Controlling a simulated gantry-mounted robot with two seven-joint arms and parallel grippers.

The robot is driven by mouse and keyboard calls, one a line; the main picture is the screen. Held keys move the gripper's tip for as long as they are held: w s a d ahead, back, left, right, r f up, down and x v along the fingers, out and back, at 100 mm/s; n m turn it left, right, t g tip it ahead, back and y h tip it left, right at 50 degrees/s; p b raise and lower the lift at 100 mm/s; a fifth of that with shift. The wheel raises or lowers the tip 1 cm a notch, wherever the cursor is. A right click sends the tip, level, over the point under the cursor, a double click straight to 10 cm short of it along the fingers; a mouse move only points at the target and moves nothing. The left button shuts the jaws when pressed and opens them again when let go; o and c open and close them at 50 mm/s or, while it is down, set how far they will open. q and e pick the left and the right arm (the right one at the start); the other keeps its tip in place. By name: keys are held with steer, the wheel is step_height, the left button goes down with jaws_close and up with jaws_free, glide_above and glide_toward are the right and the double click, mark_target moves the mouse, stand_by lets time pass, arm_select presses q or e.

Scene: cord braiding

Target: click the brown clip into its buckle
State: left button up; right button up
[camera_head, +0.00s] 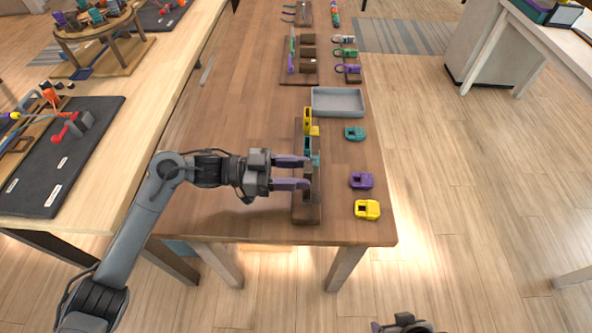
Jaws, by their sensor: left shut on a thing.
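My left gripper (307,173) reaches in from the left over the long brown board (306,217), with its two purple fingers around a small dark brown piece, which I take to be the brown clip (308,178). The fingers partly hide this piece and the board under it. I cannot make out the brown buckle apart from the clip, or whether the two touch. My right gripper (405,326) shows only in part at the bottom edge, away from the table, and its jaws cannot be made out.
A yellow piece (308,117) and a teal piece (308,146) stand on the board beyond my gripper. Loose teal (355,133), purple (361,181) and yellow (367,210) pieces lie to its right. A grey tray (338,112) sits behind. The table left of the board is clear.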

arm_select(q)
steer(key=o, duration=1.2)
steer(key=shift+c, duration=0.2)
steer(key=shift+o, duration=0.3)
steer(key=shift+o, duration=1.3)
steer(key=shift+a, duration=0.2)
steer(key=shift+a+p, duration=0.55)
steer(key=shift+a, duration=2.3)
steer(key=shift+s, duration=0.1)
